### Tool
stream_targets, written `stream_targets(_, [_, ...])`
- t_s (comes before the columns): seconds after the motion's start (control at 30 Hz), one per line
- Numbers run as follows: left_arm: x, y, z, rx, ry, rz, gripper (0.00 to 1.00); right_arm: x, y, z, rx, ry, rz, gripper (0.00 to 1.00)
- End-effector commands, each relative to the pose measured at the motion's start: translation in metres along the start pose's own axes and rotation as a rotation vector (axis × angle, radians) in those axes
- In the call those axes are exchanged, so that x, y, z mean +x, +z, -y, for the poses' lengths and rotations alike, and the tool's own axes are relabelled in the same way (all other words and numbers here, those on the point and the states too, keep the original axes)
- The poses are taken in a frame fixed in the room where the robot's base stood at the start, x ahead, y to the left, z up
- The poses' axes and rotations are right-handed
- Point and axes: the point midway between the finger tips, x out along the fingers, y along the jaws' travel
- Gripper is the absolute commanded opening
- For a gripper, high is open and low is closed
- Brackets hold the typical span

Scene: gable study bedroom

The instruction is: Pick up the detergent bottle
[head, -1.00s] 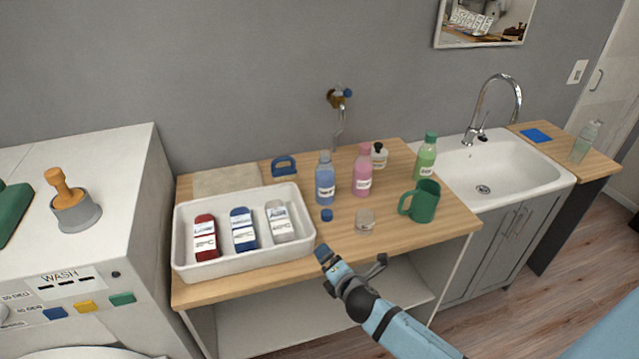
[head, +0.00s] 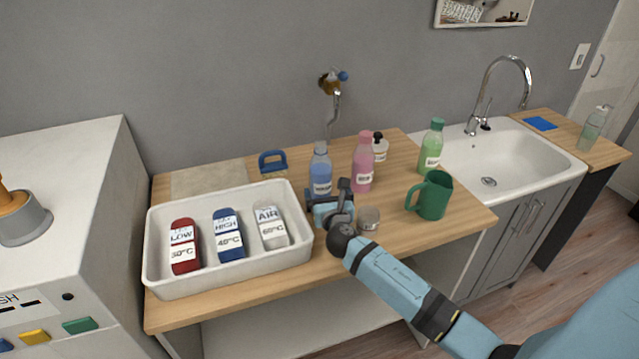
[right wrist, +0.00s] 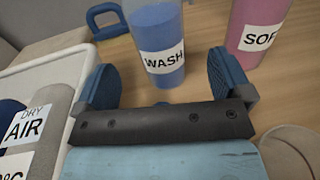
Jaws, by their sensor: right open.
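The detergent bottle (head: 320,172) is a clear bottle of blue liquid, standing upright on the wooden counter. In the right wrist view the blue bottle (right wrist: 158,28) carries a WASH label. My right gripper (head: 328,194) is open, low over the counter just in front of the bottle. In the right wrist view its two blue finger pads (right wrist: 166,82) stand left and right of the bottle's line, with the bottle just beyond the gap. I cannot tell whether a pad touches it. The gripper hides the bottle's base in the head view. My left gripper is not in view.
A pink bottle (head: 362,165) labelled SOF... stands close on the right. A white tray (head: 230,281) with several labelled packs lies left. A small jar (head: 369,218) and green mug (head: 434,196) stand right. A blue-handled brush (head: 272,162) and green bottle (head: 431,147) are behind.

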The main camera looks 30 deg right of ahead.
Motion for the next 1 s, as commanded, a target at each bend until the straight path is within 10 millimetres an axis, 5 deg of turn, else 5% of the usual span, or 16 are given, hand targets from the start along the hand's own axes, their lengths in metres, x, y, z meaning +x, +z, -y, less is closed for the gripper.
stream_targets(0.6, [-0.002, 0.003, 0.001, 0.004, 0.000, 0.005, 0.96, 0.071, -0.001, -0.002, 0.005, 0.000, 0.000, 0.97])
stream_targets(0.87, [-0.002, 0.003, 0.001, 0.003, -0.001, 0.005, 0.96, 0.075, -0.001, -0.001, 0.005, 0.001, -0.001, 0.97])
stream_targets(1.0, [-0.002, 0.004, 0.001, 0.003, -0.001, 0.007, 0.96, 0.075, -0.001, -0.001, 0.005, 0.001, -0.001, 0.71])
